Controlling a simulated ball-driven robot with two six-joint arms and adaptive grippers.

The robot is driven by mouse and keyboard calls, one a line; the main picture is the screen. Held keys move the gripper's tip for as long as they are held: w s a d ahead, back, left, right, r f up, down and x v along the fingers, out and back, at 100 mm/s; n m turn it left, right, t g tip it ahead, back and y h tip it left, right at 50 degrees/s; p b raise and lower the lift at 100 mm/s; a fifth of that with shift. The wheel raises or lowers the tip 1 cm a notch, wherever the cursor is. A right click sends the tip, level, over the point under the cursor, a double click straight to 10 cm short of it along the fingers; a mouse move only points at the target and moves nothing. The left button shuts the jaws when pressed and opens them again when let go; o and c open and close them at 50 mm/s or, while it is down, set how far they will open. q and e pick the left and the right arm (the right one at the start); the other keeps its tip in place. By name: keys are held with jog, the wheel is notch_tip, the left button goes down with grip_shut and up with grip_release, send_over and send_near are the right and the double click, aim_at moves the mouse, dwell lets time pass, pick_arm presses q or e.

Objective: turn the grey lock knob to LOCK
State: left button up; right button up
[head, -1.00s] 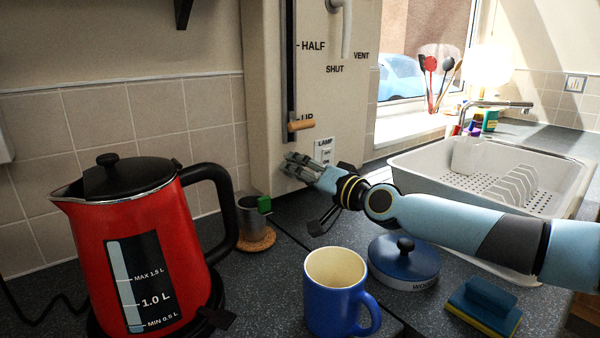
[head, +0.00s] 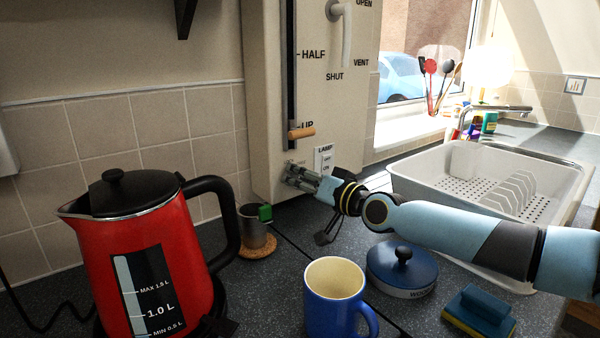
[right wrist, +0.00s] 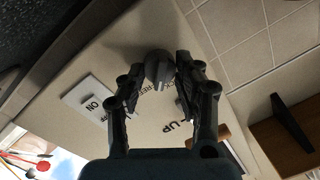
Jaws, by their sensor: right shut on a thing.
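The grey lock knob (right wrist: 158,68) shows in the right wrist view, on the cream panel (right wrist: 165,115) between my right gripper's two fingers. My right gripper (right wrist: 160,78) is shut on it. In the head view my right gripper (head: 291,171) reaches the lower part of the panel from the right, and its fingers hide most of the knob. Small lettering beside the knob is partly covered, so I cannot tell which mark the knob points to. My left gripper is in neither view.
A lamp switch plate (head: 324,158) is just right of the fingers, and a slider with a wooden handle (head: 301,132) is above. A red kettle (head: 180,250), metal cup (head: 254,228), blue mug (head: 332,305) and blue-lidded pot (head: 402,268) stand on the counter.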

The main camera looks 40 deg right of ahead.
jog(key=shift+a+n+g+p, duration=0.15)
jog(key=shift+n+g+p, duration=0.15)
jog(key=shift+n+p, duration=3.4)
jog(key=shift+n+h+b, duration=0.35)
jog(key=shift+n+h, duration=0.05)
jog(key=shift+n, duration=0.1)
jog(key=o, duration=1.1)
jog(key=shift+o, duration=0.2)
